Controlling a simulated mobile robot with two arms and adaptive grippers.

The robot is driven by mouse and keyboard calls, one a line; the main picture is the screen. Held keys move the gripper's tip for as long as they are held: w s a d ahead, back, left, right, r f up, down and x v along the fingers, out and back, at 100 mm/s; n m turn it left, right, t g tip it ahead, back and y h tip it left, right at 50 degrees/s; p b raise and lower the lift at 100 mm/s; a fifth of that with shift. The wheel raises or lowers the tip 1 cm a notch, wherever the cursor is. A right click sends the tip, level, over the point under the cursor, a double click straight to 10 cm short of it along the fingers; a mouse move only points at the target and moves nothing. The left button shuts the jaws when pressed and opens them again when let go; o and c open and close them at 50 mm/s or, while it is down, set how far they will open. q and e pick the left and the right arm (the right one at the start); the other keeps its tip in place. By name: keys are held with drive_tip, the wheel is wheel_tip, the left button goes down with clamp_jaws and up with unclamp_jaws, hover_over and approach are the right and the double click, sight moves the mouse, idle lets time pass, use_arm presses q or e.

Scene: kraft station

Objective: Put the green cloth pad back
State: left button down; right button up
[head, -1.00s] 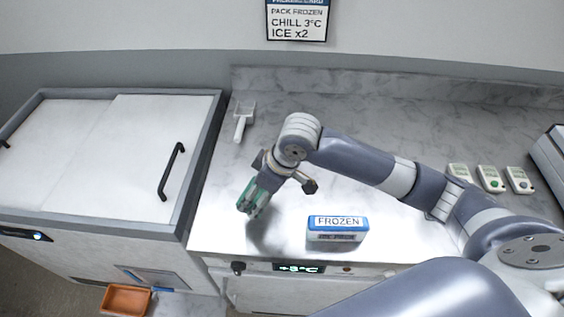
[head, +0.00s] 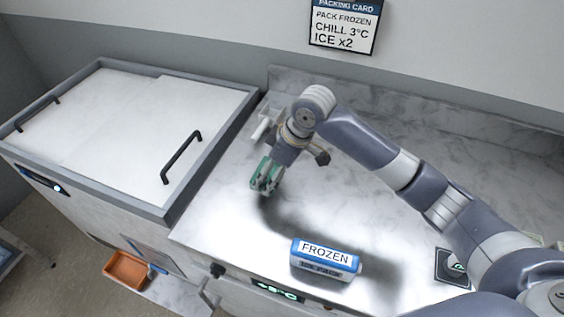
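My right arm reaches in from the right over the marble worktop. Its gripper (head: 265,185) points down toward the worktop's left part, near the chest freezer. It appears shut on the green cloth pad (head: 263,174), which shows between and beside the fingers. The pad is small here and partly covered by the fingers. A dark shadow lies on the worktop just below it, and the pad seems held above the surface. My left gripper is not in view.
A blue and white FROZEN ice pack (head: 325,259) lies near the front edge. The chest freezer (head: 118,128) stands left, lids closed. An orange tray (head: 126,270) sits low in front. The worktop's middle is clear.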

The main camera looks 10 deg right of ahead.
drive_tip(key=w+d, duration=0.1)
drive_tip(key=w, duration=0.1)
drive_tip(key=w+d, duration=0.1)
drive_tip(key=d, duration=0.1)
drive_tip(key=shift+w+d+f+p, duration=0.15)
drive_tip(key=shift+w+p, duration=0.25)
drive_tip(key=shift+w+d+f, duration=0.1)
drive_tip(key=shift+w, duration=0.05)
wheel_tip(320, 180, down, 3)
drive_tip(key=shift+r+p, duration=0.1)
drive_tip(key=shift+p, duration=0.55)
drive_tip(key=shift+f, duration=0.35)
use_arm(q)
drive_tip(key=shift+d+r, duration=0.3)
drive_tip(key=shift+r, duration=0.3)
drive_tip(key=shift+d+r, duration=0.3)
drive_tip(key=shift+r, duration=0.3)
use_arm(e)
drive_tip(key=shift+f, duration=0.15)
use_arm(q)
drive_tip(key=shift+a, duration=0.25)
use_arm(e)
drive_tip(key=o, duration=1)
